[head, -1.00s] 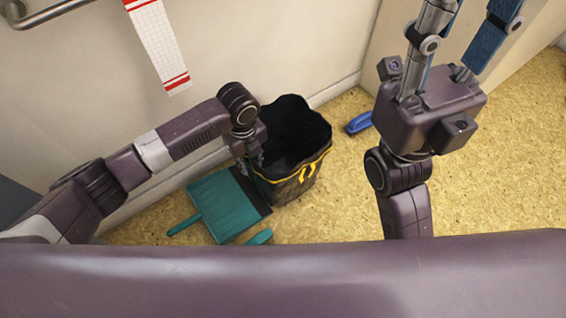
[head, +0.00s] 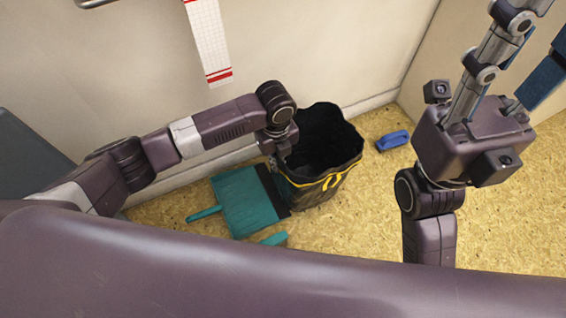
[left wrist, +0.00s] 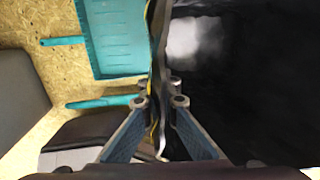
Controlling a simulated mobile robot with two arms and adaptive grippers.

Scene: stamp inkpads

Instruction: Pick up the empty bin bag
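The bin bag (head: 330,187) is black with a yellow drawstring band. It stands open-mouthed and upright on the floor near the wall, its dark inside showing no contents. My left gripper (head: 281,163) is at its left rim. In the left wrist view, the left gripper's fingertips (left wrist: 161,100) are close together on either side of the bag's wall (left wrist: 240,110), with the rim pinched between them. My right gripper (head: 520,70) is raised at the upper right, away from the bag; its fingertips are out of frame.
A teal dustpan (head: 243,200) lies left of the bag, with a teal handle (head: 274,239) near it. A blue object (head: 393,140) lies on the floor to the right. A white cloth with red stripes (head: 207,40) hangs on the wall.

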